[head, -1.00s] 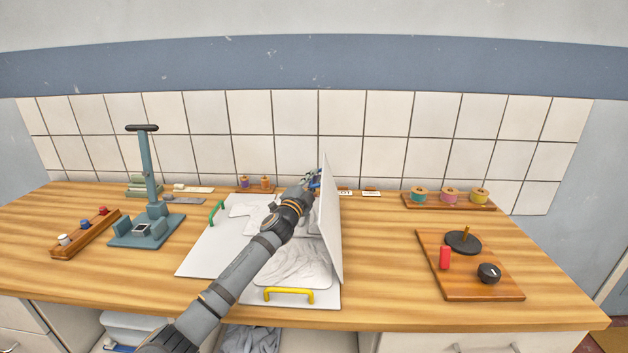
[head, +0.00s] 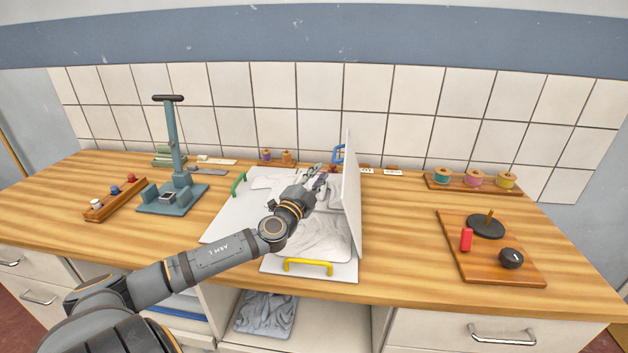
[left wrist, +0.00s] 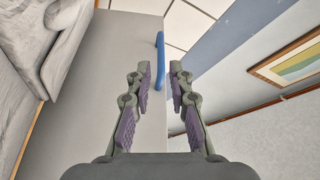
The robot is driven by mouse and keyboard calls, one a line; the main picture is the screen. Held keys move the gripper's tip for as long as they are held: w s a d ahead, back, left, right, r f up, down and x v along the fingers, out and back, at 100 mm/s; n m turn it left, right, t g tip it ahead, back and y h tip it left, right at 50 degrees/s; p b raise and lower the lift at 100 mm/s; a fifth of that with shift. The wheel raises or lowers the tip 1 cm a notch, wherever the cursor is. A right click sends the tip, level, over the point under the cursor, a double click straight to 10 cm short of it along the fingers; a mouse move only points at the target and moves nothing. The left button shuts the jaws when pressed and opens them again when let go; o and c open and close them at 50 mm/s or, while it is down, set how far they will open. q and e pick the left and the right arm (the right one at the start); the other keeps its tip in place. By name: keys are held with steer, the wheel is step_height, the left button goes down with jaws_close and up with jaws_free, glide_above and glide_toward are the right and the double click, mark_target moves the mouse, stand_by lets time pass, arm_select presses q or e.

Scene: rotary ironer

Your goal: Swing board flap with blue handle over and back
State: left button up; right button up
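The board flap (head: 351,205) is a white panel standing nearly upright at the right side of the white board (head: 232,222). Its blue handle (head: 338,153) sticks out near the far top end. My left gripper (head: 320,178) is left of the flap, over the board and nearer than the handle. In the left wrist view the left gripper (left wrist: 160,84) is open, with a gap between its fingers. There the blue handle (left wrist: 160,61) shows beyond the fingertips, apart from them, on the pale flap (left wrist: 124,40). My right gripper is in neither view.
The board has a green handle (head: 238,183) and a yellow handle (head: 308,267), with grey cloth (head: 318,238) on it. A blue press stand (head: 174,150) is at left. A wooden panel with knob (head: 511,258) is at right. Bare counter (head: 400,235) lies right of the flap.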

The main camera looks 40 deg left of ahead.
arm_select(q)
steer(key=shift+v, duration=1.05)
steer(key=shift+a, duration=0.1)
